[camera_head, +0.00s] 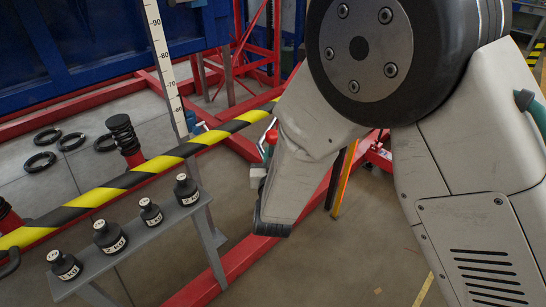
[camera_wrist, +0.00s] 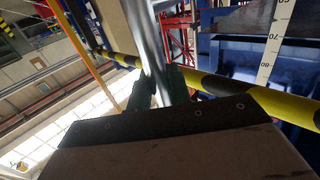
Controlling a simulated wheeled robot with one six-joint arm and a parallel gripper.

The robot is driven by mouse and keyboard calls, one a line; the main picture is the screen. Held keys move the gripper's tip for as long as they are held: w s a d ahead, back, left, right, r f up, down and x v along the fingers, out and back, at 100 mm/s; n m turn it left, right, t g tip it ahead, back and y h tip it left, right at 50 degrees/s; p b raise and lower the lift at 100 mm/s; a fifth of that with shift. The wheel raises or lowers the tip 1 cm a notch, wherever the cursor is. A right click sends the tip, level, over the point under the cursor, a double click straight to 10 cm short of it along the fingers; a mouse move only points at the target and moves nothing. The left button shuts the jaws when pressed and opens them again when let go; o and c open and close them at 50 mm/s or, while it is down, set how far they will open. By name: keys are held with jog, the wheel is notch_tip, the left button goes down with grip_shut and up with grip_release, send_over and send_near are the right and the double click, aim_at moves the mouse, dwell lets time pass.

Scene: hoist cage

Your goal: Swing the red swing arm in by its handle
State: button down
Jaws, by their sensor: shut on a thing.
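My gripper (camera_wrist: 158,90) shows in the wrist view with its dark fingers closed around a shiny metal bar, the handle (camera_wrist: 149,40). The handle runs up between the fingers toward the top of the picture. In the head view my own arm covers most of the gripper and the handle. The red swing arm cannot be told apart for certain from the other red steelwork there.
A yellow-black striped rail (camera_head: 150,168) crosses the head view and also shows in the wrist view (camera_wrist: 270,103). A grey bench (camera_head: 130,240) holds several black weights. Black rings (camera_head: 40,162) lie on the floor behind. A measuring scale (camera_head: 163,60) stands upright.

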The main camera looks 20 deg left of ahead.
jog(key=c, duration=1.6)
grip_release()
jog(key=shift+s+a+r, duration=0.1)
jog(key=shift+s+a, duration=0.05)
jog(key=shift+a, duration=0.35)
jog(key=shift+c, duration=0.2)
jog(key=o, duration=0.3)
jog(key=shift+s+a+y, duration=0.1)
jog(key=shift+a+y, duration=0.15)
jog(key=shift+y, duration=0.05)
jog(key=shift+d, duration=0.2)
jog(key=shift+d, duration=0.15)
jog(key=v, duration=0.7)
jog(key=shift+s, duration=0.3)
